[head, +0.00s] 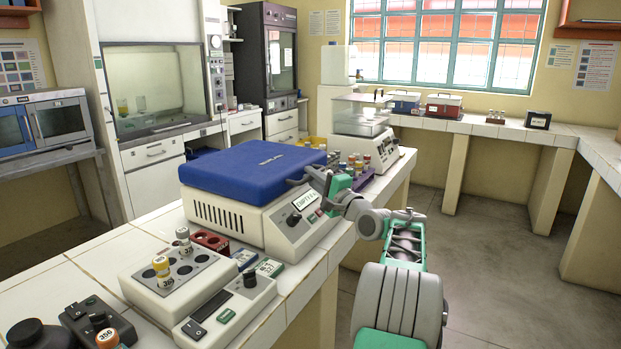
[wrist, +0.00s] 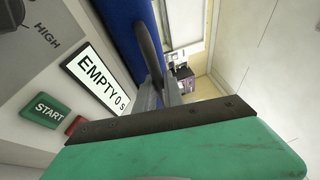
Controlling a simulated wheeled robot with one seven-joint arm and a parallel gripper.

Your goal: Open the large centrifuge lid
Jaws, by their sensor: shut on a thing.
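The large centrifuge (head: 255,215) stands on the tiled bench, with a white body and a blue lid (head: 250,165). The lid lies flat over the body and looks closed. A dark handle (head: 297,181) sticks out from the lid's front edge; in the wrist view the handle (wrist: 150,48) stands beside the blue lid edge (wrist: 128,30). My gripper (head: 318,182) is at the lid's front edge and is shut on this handle. Its fingertips are partly hidden in the wrist view. The front panel has a display (wrist: 97,77) reading EMPTY 0 s and a green START button (wrist: 46,111).
A heater block (head: 178,270) with capped vials and a small device with a switch (head: 225,310) stand in front of the centrifuge. A tube rack (head: 358,175) and a balance (head: 365,130) stand behind it. The space above the lid looks clear.

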